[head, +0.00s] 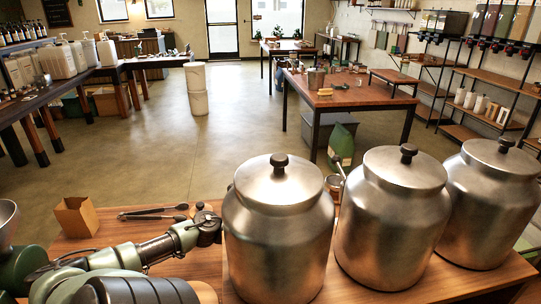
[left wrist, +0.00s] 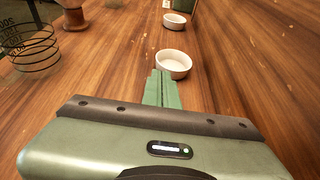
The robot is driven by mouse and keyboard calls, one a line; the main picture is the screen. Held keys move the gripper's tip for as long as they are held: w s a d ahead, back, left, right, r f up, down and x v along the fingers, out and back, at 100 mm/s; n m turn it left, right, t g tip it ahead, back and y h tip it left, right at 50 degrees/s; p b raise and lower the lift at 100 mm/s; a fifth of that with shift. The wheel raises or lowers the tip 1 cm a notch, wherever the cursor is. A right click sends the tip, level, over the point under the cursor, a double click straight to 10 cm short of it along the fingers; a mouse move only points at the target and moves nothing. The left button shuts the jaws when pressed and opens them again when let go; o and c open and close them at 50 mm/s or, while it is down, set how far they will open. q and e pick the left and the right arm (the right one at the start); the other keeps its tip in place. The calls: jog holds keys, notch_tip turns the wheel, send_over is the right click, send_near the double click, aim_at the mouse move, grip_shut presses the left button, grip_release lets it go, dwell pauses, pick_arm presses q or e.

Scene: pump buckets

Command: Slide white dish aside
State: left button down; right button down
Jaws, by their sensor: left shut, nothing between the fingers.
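In the left wrist view a small round white dish (left wrist: 174,67) sits upright on the wooden tabletop, just ahead of my left gripper (left wrist: 161,75). The gripper's green fingers are shut together with nothing between them. Their tips overlap the dish's near left edge in the picture; I cannot tell if they touch it. A second white dish (left wrist: 175,21) stands farther off. In the head view my left arm reaches in from the left, and its gripper is hidden behind the nearest metal canister. I cannot make out the dishes there. My right gripper is not in view.
Three large lidded metal canisters (head: 277,230) stand along the front right. Tongs (head: 152,212) and an open cardboard box (head: 76,217) lie left of them. A black wire basket (left wrist: 28,48) is on the left wrist view's left. Bare wood lies right of the near dish.

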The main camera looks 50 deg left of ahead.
pick_arm(q)
jog(key=s, duration=0.1)
jog(key=s+a, duration=0.1)
jog(key=s, duration=0.1)
jog(key=s+a, duration=0.1)
jog(key=shift+s+a, duration=0.2)
jog(key=shift+s, duration=0.15)
